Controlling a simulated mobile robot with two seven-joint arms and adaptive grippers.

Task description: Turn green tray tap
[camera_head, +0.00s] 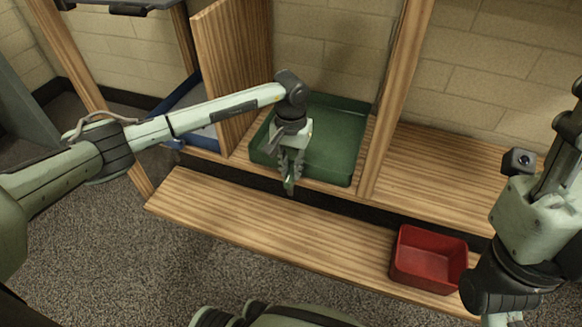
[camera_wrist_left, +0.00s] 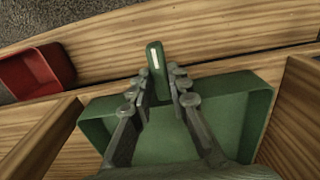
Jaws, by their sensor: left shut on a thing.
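The green tray (camera_head: 335,140) stands in the middle bay of the wooden unit, and it also fills the lower middle of the left wrist view (camera_wrist_left: 232,115). Its tap handle (camera_wrist_left: 155,62), a green lever with a white mark, sticks up at the tray's front edge. My left gripper (camera_head: 290,182) reaches down over the tray's front. In the left wrist view its fingers (camera_wrist_left: 162,85) are shut on the handle, one on each side. The lower part of the tap is hidden by the fingers.
A red box (camera_head: 425,262) sits on the front wooden ledge (camera_head: 250,220) at the right. A blue tray (camera_head: 200,132) is in the left bay, behind my left arm. Wooden dividers (camera_head: 395,100) rise on both sides of the green tray. The right bay is bare.

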